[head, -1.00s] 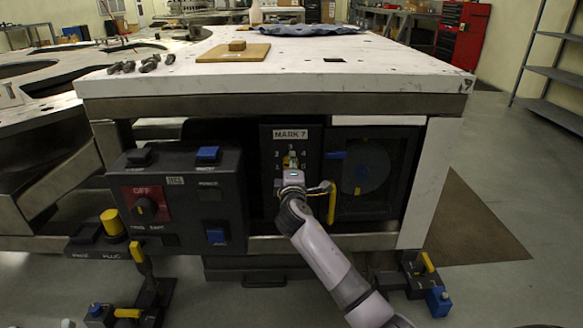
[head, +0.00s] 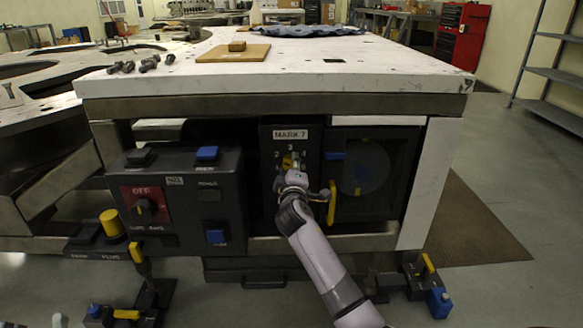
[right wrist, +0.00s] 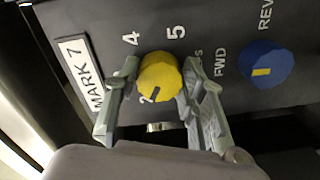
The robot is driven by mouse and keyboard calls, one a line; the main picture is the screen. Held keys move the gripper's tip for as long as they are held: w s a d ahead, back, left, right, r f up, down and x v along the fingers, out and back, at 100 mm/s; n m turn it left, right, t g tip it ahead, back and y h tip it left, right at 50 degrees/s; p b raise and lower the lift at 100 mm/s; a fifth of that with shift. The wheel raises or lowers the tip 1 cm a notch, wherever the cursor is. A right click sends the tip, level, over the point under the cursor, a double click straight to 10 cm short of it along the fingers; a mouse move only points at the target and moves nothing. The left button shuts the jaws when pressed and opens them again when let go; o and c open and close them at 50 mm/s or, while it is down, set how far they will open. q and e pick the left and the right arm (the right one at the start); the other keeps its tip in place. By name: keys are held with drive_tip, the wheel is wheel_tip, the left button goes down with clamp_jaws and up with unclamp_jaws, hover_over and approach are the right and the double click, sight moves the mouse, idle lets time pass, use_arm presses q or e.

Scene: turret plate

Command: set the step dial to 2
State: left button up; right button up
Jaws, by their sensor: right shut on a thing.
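The yellow step dial (head: 288,162) is on the dark panel marked MARK 7 (head: 290,134), with numerals around it. In the right wrist view the dial (right wrist: 160,77) sits between both fingers of my right gripper (right wrist: 161,70), which is shut on it. A dark mark on the dial's face lies on its lower side, near a partly covered numeral. The 4 and 5 are readable above the dial; I cannot tell for sure which numeral the mark is at. In the head view my right gripper (head: 296,168) partly covers the dial. My left gripper is not in view.
A blue knob (right wrist: 265,63) with FWD and REV labels is close to the right finger. A yellow handle (head: 332,203) and a recessed disc (head: 361,178) are to the right. A control box (head: 180,198) with a red OFF plate juts out on the left.

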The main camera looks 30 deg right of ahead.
drive_tip(key=o, duration=1.2)
drive_tip(key=shift+c, duration=0.2)
drive_tip(key=v, duration=1.2)
drive_tip(key=shift+f, duration=0.1)
